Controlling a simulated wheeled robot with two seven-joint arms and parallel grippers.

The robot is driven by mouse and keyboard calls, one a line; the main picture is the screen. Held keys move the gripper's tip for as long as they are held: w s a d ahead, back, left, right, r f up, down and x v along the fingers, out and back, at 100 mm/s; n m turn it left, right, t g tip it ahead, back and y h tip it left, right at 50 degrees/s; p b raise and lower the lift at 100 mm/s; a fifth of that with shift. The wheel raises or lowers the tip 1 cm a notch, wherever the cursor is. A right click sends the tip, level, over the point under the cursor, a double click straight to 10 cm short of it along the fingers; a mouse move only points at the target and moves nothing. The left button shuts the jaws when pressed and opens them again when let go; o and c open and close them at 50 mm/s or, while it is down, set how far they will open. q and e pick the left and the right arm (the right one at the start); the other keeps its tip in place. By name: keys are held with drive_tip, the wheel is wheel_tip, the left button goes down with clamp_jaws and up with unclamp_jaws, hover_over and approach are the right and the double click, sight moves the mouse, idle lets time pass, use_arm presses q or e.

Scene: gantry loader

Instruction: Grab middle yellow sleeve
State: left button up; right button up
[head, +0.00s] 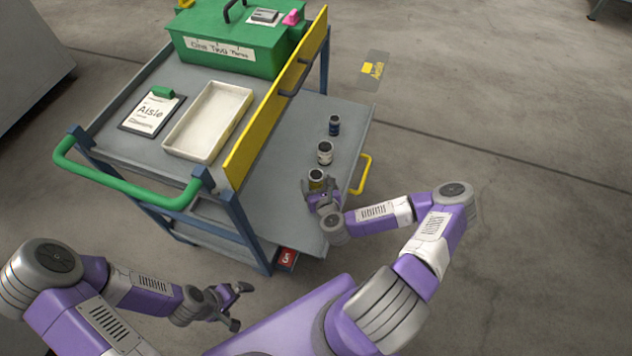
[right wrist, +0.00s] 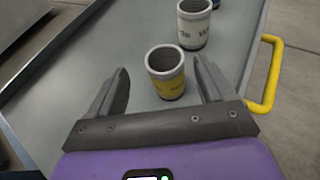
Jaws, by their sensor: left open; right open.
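Three sleeves stand upright in a row on the grey side shelf of the cart. The yellow-banded sleeve (head: 316,175) is the nearest of the three, not the middle one. In the right wrist view the yellow sleeve (right wrist: 166,82) has a grey, hollow top. The white sleeve (head: 325,153) stands in the middle, also in the right wrist view (right wrist: 194,28). The dark blue sleeve (head: 334,126) is farthest. My right gripper (head: 314,188) is open, its fingers on either side of the yellow sleeve's near side, apart from it. My left gripper (head: 241,304) is open and empty, away from the cart.
A yellow board (head: 270,105) borders the shelf on the left. A yellow handle (head: 363,175) sticks out at the shelf's right edge. The cart top holds a green box (head: 225,42), a cream tray (head: 207,121) and a clipboard (head: 150,113). Bare shelf lies left of the sleeves.

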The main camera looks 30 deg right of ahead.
sight(318, 181)
drive_tip(key=x, duration=0.2)
drive_tip(key=b+x, duration=0.1)
drive_tip(key=x, duration=0.1)
drive_tip(key=shift+s+d+f+b, duration=0.2)
drive_tip(key=shift+d+f+b, duration=0.05)
drive_tip(key=shift+b, duration=0.05)
drive_tip(key=shift+w+d+f, duration=0.1)
drive_tip(key=shift+w, duration=0.25)
drive_tip(key=c, duration=1.3)
